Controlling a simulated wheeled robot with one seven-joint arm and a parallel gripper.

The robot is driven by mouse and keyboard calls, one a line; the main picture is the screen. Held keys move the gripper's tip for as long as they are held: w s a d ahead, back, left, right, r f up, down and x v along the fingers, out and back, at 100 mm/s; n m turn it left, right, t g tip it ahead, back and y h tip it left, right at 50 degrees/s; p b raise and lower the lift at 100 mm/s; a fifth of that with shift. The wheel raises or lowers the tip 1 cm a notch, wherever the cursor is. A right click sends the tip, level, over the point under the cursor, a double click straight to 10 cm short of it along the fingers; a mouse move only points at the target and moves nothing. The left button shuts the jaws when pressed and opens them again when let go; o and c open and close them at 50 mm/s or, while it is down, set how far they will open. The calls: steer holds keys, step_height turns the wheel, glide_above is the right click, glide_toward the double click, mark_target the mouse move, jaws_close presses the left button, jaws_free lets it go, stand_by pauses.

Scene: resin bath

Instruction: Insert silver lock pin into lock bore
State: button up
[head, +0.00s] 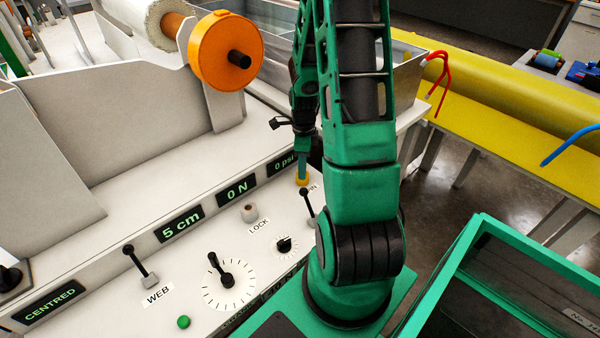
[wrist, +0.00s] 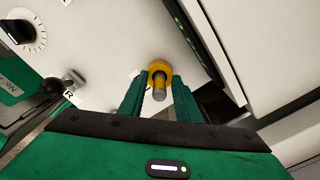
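The silver lock pin (wrist: 158,92) shows in the wrist view, its grey end towards the camera, inside a yellow collar (wrist: 160,70) on the white panel. In the head view the yellow collar (head: 303,181) is below my gripper (head: 303,168), by a partly hidden label ending in "IN"; the pin is not clear there. My gripper (wrist: 162,92) is open, with its green fingers on either side of the pin and a small gap visible. A short grey metal cylinder (head: 249,212) stands beside the LOCK label; whether it holds the bore's opening I cannot tell.
A black-knobbed lever (head: 307,205) stands close to the collar. A small dial (head: 285,246), a large dial (head: 228,280) and the WEB lever (head: 140,264) are on the panel. Displays (head: 180,224) line the raised ledge behind. An orange-ended roll (head: 225,52) is above.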

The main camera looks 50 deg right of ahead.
jaws_close()
steer(key=shift+r, duration=0.1)
